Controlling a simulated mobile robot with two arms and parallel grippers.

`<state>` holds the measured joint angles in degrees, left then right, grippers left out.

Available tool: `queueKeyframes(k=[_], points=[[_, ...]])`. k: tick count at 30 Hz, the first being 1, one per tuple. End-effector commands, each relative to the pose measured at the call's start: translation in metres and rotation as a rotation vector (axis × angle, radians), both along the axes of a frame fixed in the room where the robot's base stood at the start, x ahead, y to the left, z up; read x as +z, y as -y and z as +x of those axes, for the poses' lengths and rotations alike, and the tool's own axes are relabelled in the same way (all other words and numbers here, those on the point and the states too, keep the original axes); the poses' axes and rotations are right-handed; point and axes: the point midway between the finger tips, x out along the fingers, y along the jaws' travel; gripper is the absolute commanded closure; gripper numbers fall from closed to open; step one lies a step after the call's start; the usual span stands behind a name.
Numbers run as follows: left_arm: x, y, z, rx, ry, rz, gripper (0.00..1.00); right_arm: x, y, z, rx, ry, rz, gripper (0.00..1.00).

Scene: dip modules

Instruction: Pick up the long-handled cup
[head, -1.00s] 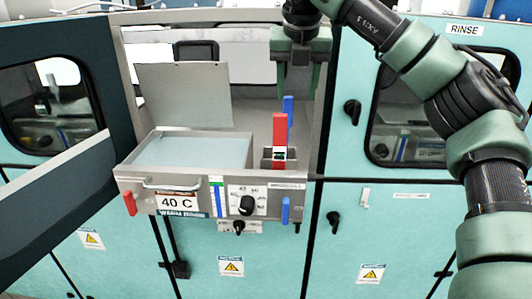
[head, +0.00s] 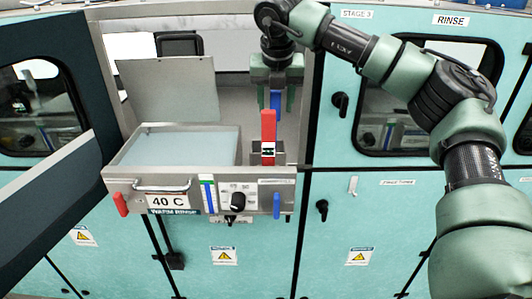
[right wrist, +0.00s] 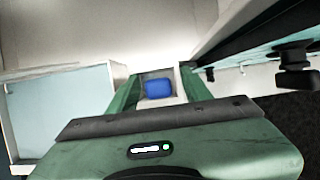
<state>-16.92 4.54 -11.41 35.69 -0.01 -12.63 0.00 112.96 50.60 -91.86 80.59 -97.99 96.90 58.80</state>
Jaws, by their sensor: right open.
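Two upright long handles stand at a small metal holder at the tank's right end, a red one (head: 268,135) in front and a blue one (head: 276,101) behind it. Any cup at their lower ends is hidden, so I cannot tell which handle belongs to the long-handled cup. My right gripper (head: 275,106) is open and points down, with its green fingers on either side of the blue handle's top. In the right wrist view the blue handle's end (right wrist: 158,88) shows between the spread fingers. My left gripper is not in view.
The water tank (head: 122,176) has a raised lid (head: 170,90), a "40 C" label and a front panel with a black knob (head: 238,202). Teal cabinet doors flank the bay. A dark slanted panel (head: 50,190) crosses the left side.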

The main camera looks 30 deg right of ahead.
Motion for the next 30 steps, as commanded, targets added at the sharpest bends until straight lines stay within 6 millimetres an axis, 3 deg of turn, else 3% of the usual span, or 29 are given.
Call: queueKeyframes(k=[2,6,7,20,26,30], points=[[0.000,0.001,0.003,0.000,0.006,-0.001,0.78,0.000,0.000,0.000,0.000,0.000,0.000,0.56],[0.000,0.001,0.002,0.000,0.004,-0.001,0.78,0.000,0.000,0.000,0.000,0.000,0.000,0.95],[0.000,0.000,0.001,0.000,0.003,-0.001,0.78,0.001,0.000,0.000,0.000,0.000,0.000,1.00],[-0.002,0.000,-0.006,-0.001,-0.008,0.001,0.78,0.006,0.000,0.000,-0.002,0.002,0.000,1.00],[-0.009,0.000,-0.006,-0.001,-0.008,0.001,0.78,0.029,-0.001,0.001,-0.001,0.005,0.001,1.00],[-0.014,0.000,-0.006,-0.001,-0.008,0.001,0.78,0.056,-0.001,0.001,-0.002,0.005,0.001,1.00]])
